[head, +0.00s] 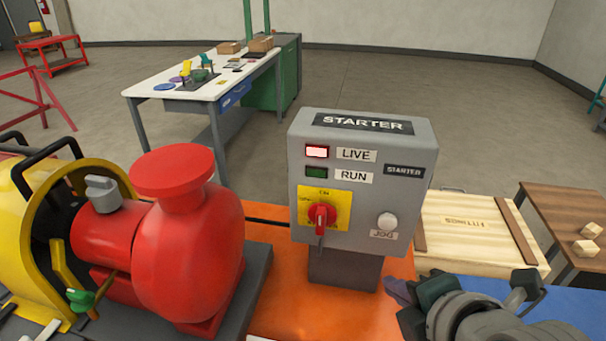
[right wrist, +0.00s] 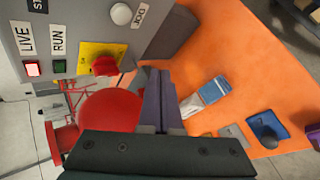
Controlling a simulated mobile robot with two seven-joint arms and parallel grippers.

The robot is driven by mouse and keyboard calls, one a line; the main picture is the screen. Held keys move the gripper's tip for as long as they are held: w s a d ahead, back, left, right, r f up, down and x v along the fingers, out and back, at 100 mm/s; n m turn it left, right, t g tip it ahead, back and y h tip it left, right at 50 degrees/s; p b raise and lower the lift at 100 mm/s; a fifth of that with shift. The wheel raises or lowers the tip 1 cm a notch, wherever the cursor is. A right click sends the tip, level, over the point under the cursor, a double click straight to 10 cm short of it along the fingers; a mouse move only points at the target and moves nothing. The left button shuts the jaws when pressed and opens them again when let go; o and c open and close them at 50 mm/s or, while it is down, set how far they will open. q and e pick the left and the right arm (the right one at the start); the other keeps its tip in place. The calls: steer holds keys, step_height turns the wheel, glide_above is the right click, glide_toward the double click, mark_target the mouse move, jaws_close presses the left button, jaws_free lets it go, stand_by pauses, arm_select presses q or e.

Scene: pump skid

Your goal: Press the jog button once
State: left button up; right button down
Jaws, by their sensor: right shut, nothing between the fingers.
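The grey starter box (head: 360,180) stands on the orange skid. Its white round jog button (head: 387,221) sits at the lower right of the front face, above the JOG label. The jog button also shows in the right wrist view (right wrist: 121,14), near the top. A red rotary switch (head: 321,215) on a yellow plate is to its left. The LIVE lamp (head: 317,151) is lit and the RUN lamp (head: 316,173) is dark green. My right gripper (head: 398,290) is below and to the right of the button, apart from it. Its fingers (right wrist: 161,100) are shut and empty.
A red pump (head: 190,245) stands left of the box. A wooden FITTINGS crate (head: 470,230) is to the right, beside a brown table (head: 560,225). A white workbench (head: 200,88) is behind. In the right wrist view, small blue and grey items (right wrist: 214,90) lie on the orange surface.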

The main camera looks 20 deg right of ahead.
mark_target(387, 222)
stand_by(0.3)
steer(key=w+d+b, duration=0.4)
steer(key=w, duration=0.3)
steer(key=shift+w+d, duration=0.25)
steer(key=shift+d, duration=0.05)
steer(key=shift+w, duration=0.15)
stand_by(1.9)
steer(key=shift+w+d, duration=0.2)
steer(key=shift+w, duration=0.05)
